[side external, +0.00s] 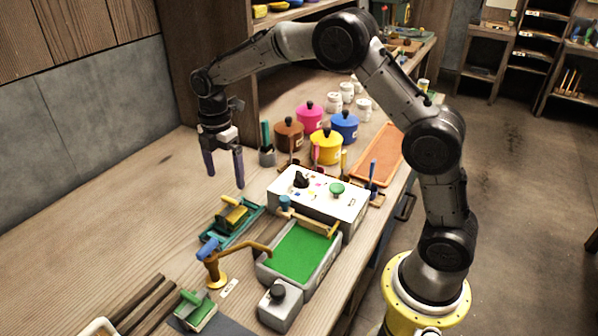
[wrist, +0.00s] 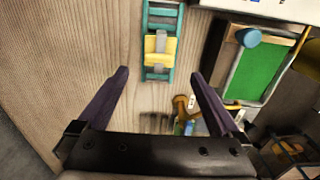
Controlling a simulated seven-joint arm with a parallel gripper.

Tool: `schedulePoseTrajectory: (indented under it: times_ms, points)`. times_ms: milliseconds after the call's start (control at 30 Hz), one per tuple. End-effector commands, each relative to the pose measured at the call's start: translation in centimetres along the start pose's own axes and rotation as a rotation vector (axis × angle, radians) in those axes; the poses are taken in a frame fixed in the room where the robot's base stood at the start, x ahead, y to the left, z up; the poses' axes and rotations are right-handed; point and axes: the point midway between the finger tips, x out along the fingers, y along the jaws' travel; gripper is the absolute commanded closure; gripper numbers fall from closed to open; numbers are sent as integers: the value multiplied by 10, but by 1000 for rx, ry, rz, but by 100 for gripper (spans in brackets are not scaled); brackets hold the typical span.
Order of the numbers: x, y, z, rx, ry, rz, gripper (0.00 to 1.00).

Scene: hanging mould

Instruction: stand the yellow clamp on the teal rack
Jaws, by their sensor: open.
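The yellow clamp (side external: 232,217) sits on the teal rack (side external: 218,241) on the bench, left of the green-filled mould. In the wrist view the clamp (wrist: 160,50) lies across the middle of the rack (wrist: 164,18), with a grey part along its centre. I cannot tell whether it is upright or lying flat. My gripper (side external: 225,178) is open and empty above the bench, behind and above the rack. In the wrist view my gripper (wrist: 160,80) has its two dark fingers wide apart, with the clamp beyond the tips and clear of them.
A grey mould with green filling (side external: 298,252) and a white control box (side external: 318,195) stand right of the rack. A brown hooked stand (side external: 217,272) is close in front. Colourful pots (side external: 326,146) stand at the back.

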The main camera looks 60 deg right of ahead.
Motion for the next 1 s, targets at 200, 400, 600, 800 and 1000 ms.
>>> schedulePoseTrajectory:
  times_ms: [200,400,600,800,1000]
  points:
    - [-46,-30,2,177,7,66,0]
    - [-108,-108,5,554,54,181,0]
    - [-138,-196,8,941,149,285,0]
    - [-133,-274,10,1291,278,358,0]
    - [-117,-314,10,1493,369,385,0]
